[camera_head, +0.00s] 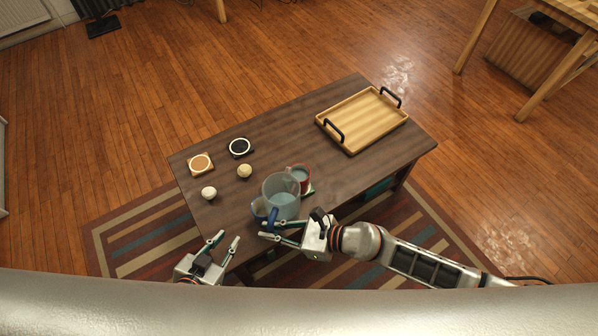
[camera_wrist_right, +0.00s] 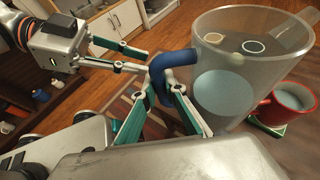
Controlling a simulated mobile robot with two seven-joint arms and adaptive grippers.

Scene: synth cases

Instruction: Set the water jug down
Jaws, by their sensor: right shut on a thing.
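The water jug (camera_head: 284,186) is a clear vessel with pale blue water and a blue handle (camera_head: 271,219). It also shows large in the right wrist view (camera_wrist_right: 235,62). My right gripper (camera_head: 272,229) is shut on the blue handle, its fingers around it in the right wrist view (camera_wrist_right: 168,96). The jug is over the near edge of the dark table (camera_head: 330,180); I cannot tell whether its base touches the top. My left gripper (camera_head: 227,239) is open and empty, left of the handle, off the table's near edge.
A red mug (camera_head: 305,174) stands on a green coaster (camera_wrist_right: 268,128) close to the jug's right side. A wooden tray (camera_head: 362,120) with black handles lies at right. Two coasters (camera_head: 200,163) (camera_head: 240,147) and two pale balls (camera_head: 209,193) (camera_head: 244,171) lie at left.

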